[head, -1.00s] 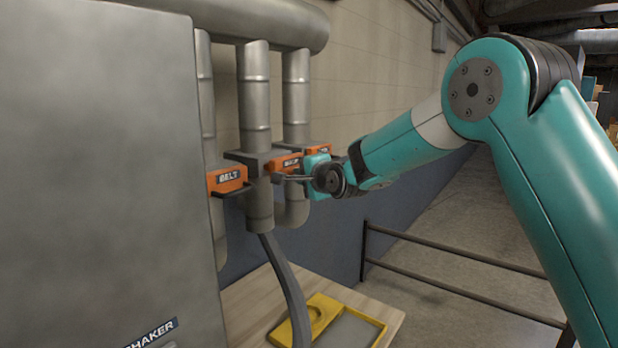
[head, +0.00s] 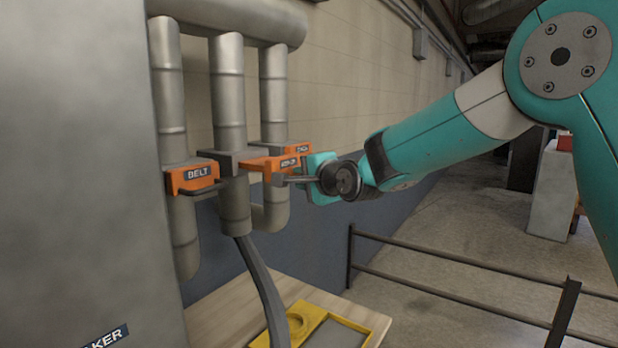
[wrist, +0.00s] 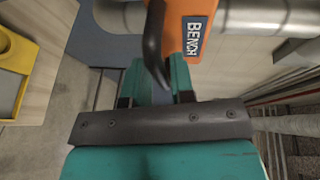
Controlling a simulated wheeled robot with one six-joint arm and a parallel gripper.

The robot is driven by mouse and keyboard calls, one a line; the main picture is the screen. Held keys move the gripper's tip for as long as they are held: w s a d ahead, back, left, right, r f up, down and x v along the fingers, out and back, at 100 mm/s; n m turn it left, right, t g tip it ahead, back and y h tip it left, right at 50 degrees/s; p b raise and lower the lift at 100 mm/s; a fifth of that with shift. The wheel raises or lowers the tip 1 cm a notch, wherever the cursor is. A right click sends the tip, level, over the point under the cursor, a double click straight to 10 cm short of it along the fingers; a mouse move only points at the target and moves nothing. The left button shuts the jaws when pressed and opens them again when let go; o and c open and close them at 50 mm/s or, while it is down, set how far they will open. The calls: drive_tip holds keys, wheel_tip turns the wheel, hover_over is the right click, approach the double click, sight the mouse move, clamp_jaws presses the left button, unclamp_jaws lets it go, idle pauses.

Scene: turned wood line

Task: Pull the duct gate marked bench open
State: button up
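The bench duct gate is an orange plate (head: 272,164) on the middle pipe, and it sticks well out from its grey housing. Its BENCH label (wrist: 195,38) reads clearly in the wrist view. A dark curved handle (wrist: 154,42) runs from the gate between my fingers. My gripper (wrist: 157,72) appears shut on this handle, with one teal finger on each side. In the head view my gripper (head: 316,180) is at the gate's outer end and hides part of the handle (head: 298,179).
The BELT gate (head: 196,176) is to the left, and another orange gate (head: 300,148) is partly hidden behind. A grey cabinet (head: 75,170) fills the left. Below are a wooden bench (head: 222,310) with a yellow tray (head: 372,333) and a dark railing (head: 440,292).

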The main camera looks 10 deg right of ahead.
drive_tip(key=b+v, duration=0.6)
drive_tip(key=v, duration=1.1)
drive_tip(key=shift+s, duration=0.2)
drive_tip(key=shift+f, duration=0.15)
drive_tip(key=s+a+f+n+g+h, duration=0.1)
drive_tip(key=s+f+n+g, duration=0.6)
drive_tip(key=s, duration=0.6)
drive_tip(key=s+a+f+n+g, duration=0.1)
drive_tip(key=s+f+n+g, duration=0.6)
drive_tip(key=s+f+n, duration=0.5)
drive_tip(key=shift+s+a+f+n+g+h, duration=0.3)
drive_tip(key=shift+s+a+n+h, duration=0.1)
drive_tip(key=shift+s, duration=0.3)
drive_tip(key=shift+r, duration=0.1)
